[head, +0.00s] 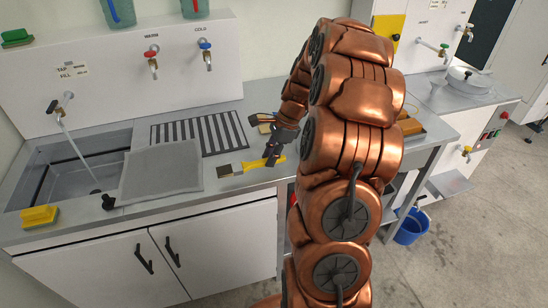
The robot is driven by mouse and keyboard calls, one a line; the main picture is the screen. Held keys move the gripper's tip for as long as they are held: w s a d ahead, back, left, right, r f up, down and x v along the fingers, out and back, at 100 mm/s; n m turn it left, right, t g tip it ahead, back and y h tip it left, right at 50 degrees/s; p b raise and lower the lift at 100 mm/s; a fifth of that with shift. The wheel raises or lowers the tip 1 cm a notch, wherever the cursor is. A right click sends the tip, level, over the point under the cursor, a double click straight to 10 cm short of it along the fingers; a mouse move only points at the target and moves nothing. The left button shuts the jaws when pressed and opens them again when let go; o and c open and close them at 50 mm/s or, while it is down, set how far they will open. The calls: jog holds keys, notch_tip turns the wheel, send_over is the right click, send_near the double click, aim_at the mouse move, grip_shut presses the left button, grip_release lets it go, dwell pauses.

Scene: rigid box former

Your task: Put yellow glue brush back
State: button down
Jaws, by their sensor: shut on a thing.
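The yellow glue brush (253,165) is in the head view, over the counter just right of the grey mat. Its dark bristle end points left and its yellow handle runs right. My gripper (273,158) is shut on the handle, with its dark fingers around it. The brush lies roughly level, at or close above the counter top; I cannot tell if it touches. My copper-coloured arm hides the counter to the right of the gripper.
A grey mat (161,172) and a striped drain panel (200,133) lie left of the brush. The sink (70,172) has a running tap (62,110). A yellow sponge or brush (39,216) sits at the front left edge. A blue bucket (409,227) stands on the floor.

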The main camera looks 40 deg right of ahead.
aim_at(270, 169)
jog(key=shift+w+d+f, duration=0.1)
jog(key=shift+w+d, duration=0.15)
jog(key=shift+d, duration=0.25)
jog(key=shift+w+d, duration=0.2)
jog(key=shift+d, duration=0.3)
jog(key=shift+f+p, duration=0.9)
jog(key=shift+f, duration=0.85)
jog(key=shift+f, duration=0.15)
jog(key=c, duration=1)
grip_release()
jog(key=b+v, duration=0.3)
jog(key=v, duration=0.9)
